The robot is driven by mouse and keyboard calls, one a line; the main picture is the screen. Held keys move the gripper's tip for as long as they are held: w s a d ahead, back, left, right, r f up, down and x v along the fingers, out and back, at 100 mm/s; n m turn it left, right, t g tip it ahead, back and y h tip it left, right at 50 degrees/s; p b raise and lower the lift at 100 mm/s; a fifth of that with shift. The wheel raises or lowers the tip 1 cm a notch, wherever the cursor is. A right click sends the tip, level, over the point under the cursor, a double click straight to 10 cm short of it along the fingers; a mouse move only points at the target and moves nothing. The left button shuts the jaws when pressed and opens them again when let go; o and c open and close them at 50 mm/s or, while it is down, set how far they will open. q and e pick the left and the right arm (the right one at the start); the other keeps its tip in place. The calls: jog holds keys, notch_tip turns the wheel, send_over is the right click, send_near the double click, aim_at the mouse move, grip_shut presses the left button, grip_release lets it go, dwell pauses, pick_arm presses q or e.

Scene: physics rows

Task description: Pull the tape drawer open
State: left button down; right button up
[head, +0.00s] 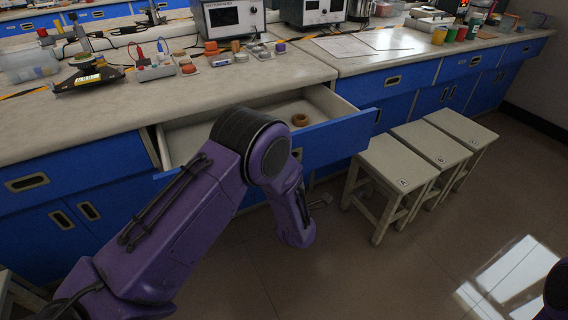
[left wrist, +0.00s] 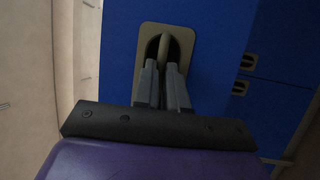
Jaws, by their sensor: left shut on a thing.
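The tape drawer (head: 340,138) has a blue front and stands pulled out from under the bench in the head view. Its pale inside shows, with a brown tape roll (head: 300,119) lying in it. In the left wrist view, the drawer's beige recessed handle (left wrist: 182,32) is on the blue front. My left gripper (left wrist: 167,68) has its two grey fingers in the handle's recess, shut on the handle's middle part. In the head view my purple left arm hides part of the drawer front and the handle. My right gripper is out of view.
Several pale stools (head: 400,165) stand to the right of the drawer, the nearest close to its right end. The benchtop (head: 270,82) above holds instruments and small parts. The floor (head: 400,270) in front is clear.

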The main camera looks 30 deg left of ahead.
pick_arm(q)
jog(key=shift+s, duration=0.1)
jog(key=c, duration=1.5)
grip_release()
jog(key=shift+o, duration=0.2)
jog(key=v, duration=1)
jog(key=shift+s+d, duration=0.15)
jog(key=shift+d, duration=0.1)
